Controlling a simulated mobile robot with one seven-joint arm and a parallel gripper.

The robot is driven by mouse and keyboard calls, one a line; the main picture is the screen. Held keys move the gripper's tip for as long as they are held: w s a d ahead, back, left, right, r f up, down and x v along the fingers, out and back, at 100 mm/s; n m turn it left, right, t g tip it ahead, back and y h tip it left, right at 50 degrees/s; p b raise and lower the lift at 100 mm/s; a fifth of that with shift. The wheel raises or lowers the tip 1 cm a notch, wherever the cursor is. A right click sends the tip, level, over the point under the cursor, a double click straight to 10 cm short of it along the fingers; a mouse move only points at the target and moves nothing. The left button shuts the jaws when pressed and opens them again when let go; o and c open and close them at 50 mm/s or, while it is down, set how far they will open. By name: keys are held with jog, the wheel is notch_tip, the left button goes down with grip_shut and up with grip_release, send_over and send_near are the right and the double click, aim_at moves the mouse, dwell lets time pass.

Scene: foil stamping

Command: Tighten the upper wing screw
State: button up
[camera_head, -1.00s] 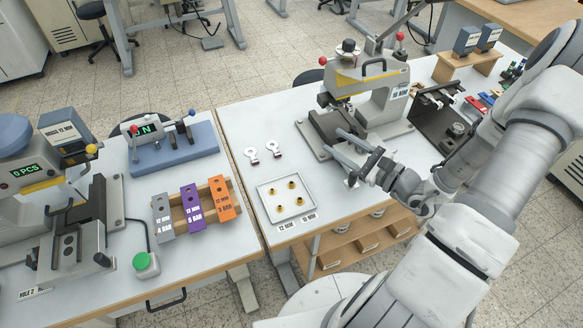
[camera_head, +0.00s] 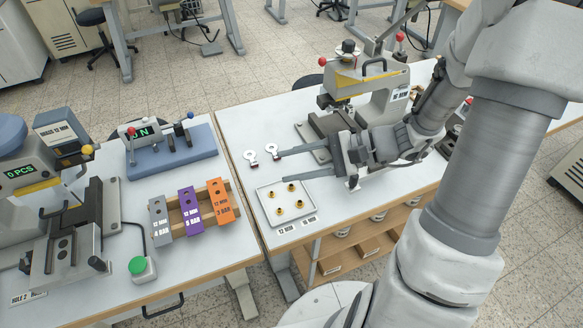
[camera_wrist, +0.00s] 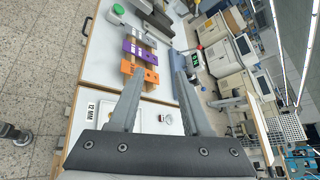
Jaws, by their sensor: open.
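I cannot make out a wing screw for certain in either view. The right-hand press (camera_head: 372,80) has a yellow stripe, a black handle and red knobs; my gripper hides part of its base. The left machine (camera_head: 25,172) has a green "0 PCS" display and a dark slide with a slotted block. My gripper (camera_head: 279,166) is open and empty, above the middle table, its fingers pointing left over the back of the small tray. In the wrist view my gripper (camera_wrist: 158,63) shows two spread fingers with nothing between the tips.
A tray (camera_head: 262,205) holds several brass pieces. Grey, purple (camera_head: 190,207) and orange (camera_head: 221,201) blocks sit in a wooden rack. A blue fixture (camera_head: 172,153) stands behind them. A green button (camera_head: 138,265) is at the left table's front.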

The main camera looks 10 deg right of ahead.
jog(key=shift+s+a+r+n+g, duration=0.1)
jog(key=shift+s+a+n+g, duration=0.3)
jog(key=shift+s+n, duration=0.1)
jog(key=s+r+n+g+h, duration=0.3)
jog(key=s+r+n+h, duration=0.1)
jog(key=s+n+h, duration=0.35)
jog(key=s+d+r+n+t+h, duration=0.1)
jog(key=d+r+n+t+h, duration=0.1)
jog(key=r, duration=0.2)
jog(key=s+d+r+n+t+h, duration=0.1)
jog(key=d+r+n+t+h, duration=0.1)
jog(key=r, duration=0.3)
jog(key=shift+s+d+r+t+h, duration=0.15)
jog(key=shift+s+d+t+h, duration=0.15)
jog(key=shift+t+h, duration=0.5)
